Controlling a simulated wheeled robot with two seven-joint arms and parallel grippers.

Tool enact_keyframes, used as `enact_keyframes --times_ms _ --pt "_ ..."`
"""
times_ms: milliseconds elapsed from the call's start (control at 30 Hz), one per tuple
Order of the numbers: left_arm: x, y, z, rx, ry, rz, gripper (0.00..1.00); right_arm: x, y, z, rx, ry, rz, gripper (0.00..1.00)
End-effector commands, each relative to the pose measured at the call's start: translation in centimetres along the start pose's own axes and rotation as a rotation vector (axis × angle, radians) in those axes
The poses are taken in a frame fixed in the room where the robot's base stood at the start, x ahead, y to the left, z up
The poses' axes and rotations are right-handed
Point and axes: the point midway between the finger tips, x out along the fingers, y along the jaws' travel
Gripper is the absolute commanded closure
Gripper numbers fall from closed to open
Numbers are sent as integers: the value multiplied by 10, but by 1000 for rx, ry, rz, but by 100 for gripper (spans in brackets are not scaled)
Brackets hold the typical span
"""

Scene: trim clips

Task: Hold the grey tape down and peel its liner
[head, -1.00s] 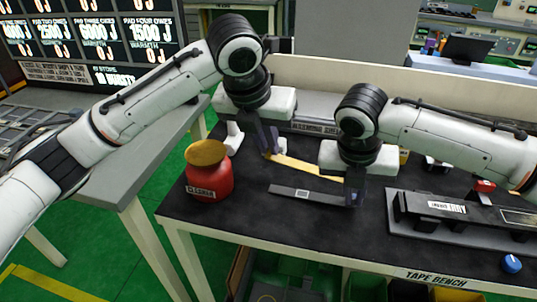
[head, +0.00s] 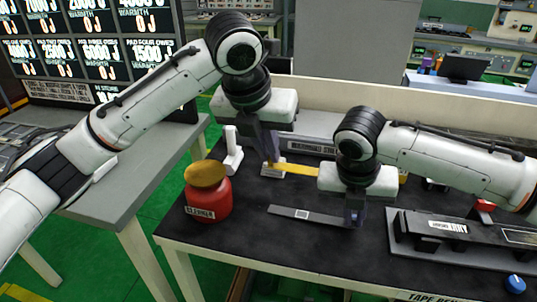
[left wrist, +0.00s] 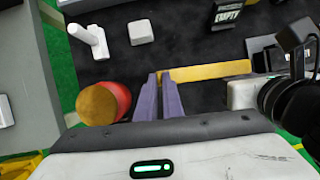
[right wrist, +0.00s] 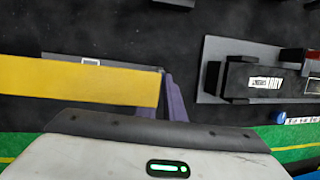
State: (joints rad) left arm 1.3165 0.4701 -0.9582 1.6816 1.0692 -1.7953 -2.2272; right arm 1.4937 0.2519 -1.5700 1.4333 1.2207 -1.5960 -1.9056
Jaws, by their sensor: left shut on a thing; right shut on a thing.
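The grey tape (head: 290,213) lies flat on the black bench top, with a small white label on it; part of it also shows in the right wrist view (right wrist: 50,58). My right gripper (head: 353,220) is shut on the tape's right end, low at the bench. My left gripper (head: 269,168) is shut on the left end of the yellow liner (head: 300,169), raised above the bench behind the tape. The liner runs right, about level, toward my right gripper, and shows large in the right wrist view (right wrist: 80,80). Whether its right end still joins the tape is hidden.
A red cleaner pot (head: 208,200) with a tan top stands left of the tape. A grey fixture with a black block (head: 450,235) and a blue knob (head: 515,284) lie to the right. White pieces (left wrist: 141,32) stand behind. The bench front is clear.

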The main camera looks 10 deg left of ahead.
Motion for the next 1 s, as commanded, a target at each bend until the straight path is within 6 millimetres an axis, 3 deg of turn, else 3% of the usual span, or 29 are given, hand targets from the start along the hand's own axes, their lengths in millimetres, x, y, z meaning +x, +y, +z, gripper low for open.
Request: enact_keyframes --times_ms 500,833,900,1000 --pt "-23 -2 10 0 -1 1 100 1 0 0 -1 1 -1 100" --pt "-26 -2 11 0 1 1 100 1 0 0 -1 1 -2 100" --pt "-26 -2 11 0 1 1 100 0 0 0 -1 1 -2 83" --pt "-26 -2 10 0 1 1 100 0 0 0 0 1 -1 70"
